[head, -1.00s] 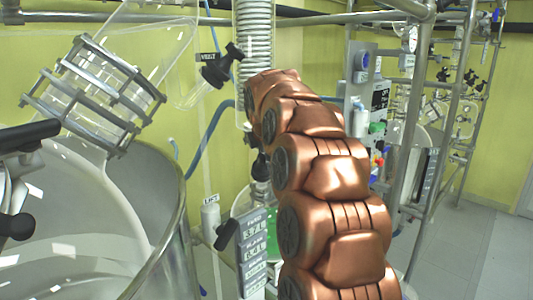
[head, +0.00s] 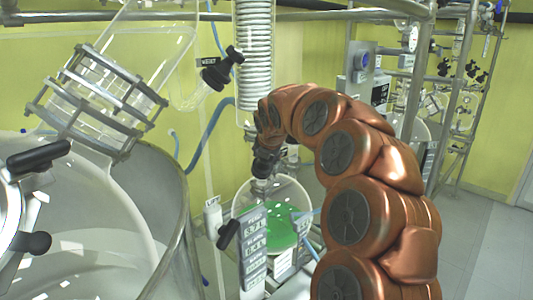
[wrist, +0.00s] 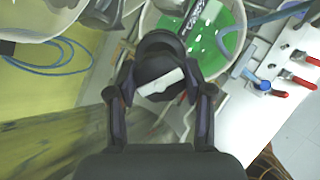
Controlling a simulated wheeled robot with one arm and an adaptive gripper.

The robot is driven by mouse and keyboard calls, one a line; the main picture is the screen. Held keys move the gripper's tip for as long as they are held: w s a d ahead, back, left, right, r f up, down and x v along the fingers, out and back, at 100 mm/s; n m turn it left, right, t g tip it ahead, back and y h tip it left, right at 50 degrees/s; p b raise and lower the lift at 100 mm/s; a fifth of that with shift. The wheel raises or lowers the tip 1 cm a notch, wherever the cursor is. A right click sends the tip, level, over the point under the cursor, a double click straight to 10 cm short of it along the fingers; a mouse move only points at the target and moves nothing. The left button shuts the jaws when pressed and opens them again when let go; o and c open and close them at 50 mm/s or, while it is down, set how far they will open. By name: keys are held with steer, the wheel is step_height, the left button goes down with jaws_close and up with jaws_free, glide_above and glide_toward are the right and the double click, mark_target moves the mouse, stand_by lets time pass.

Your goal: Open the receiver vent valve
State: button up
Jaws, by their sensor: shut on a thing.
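My gripper (wrist: 160,92) is shut on a black round knob (wrist: 158,68) with a pale bar across it, in the middle of the wrist view. One finger lies on each side of the knob. The glass receiver (wrist: 225,60) with green liquid shows just beyond it. In the head view my gripper (head: 264,163) points down at the top of the receiver (head: 290,205), below the coiled condenser. The knob is hard to tell from the dark gripper there. I cannot read how far the knob is turned.
A large glass vessel (head: 85,240) in a metal jacket fills the left. Another black knob (head: 222,70) sits on a glass side arm above. The condenser (head: 254,60) stands behind my wrist. Label plates (head: 253,250) stand left of the receiver. Red-handled valves (wrist: 297,82) are at right.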

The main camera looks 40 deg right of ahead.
steer(key=shift+n, duration=0.6)
steer(key=o, duration=1.2)
steer(key=shift+c, duration=0.2)
steer(key=v, duration=1.2)
steer(key=shift+s+d+f, duration=0.1)
